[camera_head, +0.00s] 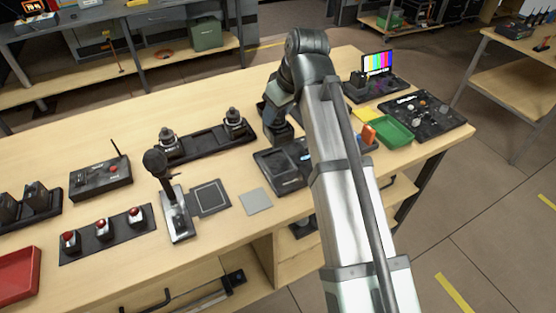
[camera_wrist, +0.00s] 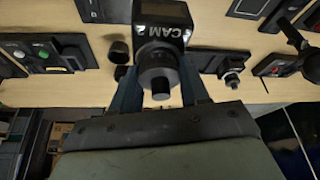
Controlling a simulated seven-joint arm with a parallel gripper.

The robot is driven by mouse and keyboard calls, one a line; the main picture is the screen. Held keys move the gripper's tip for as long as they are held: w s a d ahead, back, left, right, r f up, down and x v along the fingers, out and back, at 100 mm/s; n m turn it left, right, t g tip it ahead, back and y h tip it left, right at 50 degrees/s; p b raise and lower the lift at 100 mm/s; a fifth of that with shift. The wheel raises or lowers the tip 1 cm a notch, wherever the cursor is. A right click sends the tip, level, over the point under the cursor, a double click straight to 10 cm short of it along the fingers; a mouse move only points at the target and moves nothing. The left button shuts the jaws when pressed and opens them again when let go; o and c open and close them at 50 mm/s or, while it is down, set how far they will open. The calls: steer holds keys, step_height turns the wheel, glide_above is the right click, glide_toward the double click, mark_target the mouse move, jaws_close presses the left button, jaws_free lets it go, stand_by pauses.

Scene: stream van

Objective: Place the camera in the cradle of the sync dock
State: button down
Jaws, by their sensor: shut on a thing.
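A dark camera marked "CAM 2" (camera_wrist: 163,24) is between the two fingers of my gripper (camera_wrist: 160,78) in the wrist view, its round lens part toward me. My gripper is shut on it. In the head view my gripper (camera_head: 278,122) is over the table, behind a dark dock-like unit (camera_head: 270,160); my arm hides part of this area. A dark unit with a colour-bar screen (camera_head: 377,63) and an upright block stands at the far right. I cannot tell which unit is the sync dock; no cradle shows clearly.
A long black base (camera_head: 204,145) with two round-topped devices is left of my gripper. A joystick-like stand (camera_head: 176,210) is nearer the front. A green tray (camera_head: 390,132) and a dark panel with knobs (camera_head: 425,112) are at right. Bare wood lies at the back left.

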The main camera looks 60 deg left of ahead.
mark_target(285, 127)
steer(key=shift+f, duration=4.95)
steer(key=shift+f, duration=0.1)
steer(key=c, duration=0.6)
jaws_free()
steer(key=shift+o, duration=0.2)
steer(key=v, duration=1.2)
